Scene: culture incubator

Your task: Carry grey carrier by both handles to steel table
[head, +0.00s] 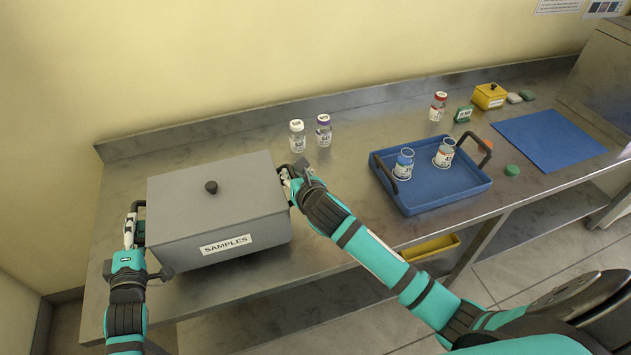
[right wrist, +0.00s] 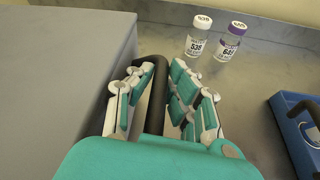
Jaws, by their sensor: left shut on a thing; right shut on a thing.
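The grey carrier (head: 218,205), with a lid, a dark knob and a SAMPLES label, is at the left end of the steel table (head: 345,225). I cannot tell whether its base touches the table. My left gripper (head: 133,230) is shut on the handle at its left side. My right gripper (head: 288,180) is shut on the handle at its right side. In the right wrist view the fingers (right wrist: 168,95) close around the dark handle (right wrist: 152,82) beside the carrier's grey wall (right wrist: 60,85). The left handle is partly hidden by the gripper.
Two vials, white-capped (head: 297,136) and purple-capped (head: 323,130), stand behind the carrier's right side. A blue tray (head: 440,200) with two open jars is further right. A red-capped vial (head: 438,106), a yellow box (head: 489,96) and a blue mat (head: 549,138) lie beyond.

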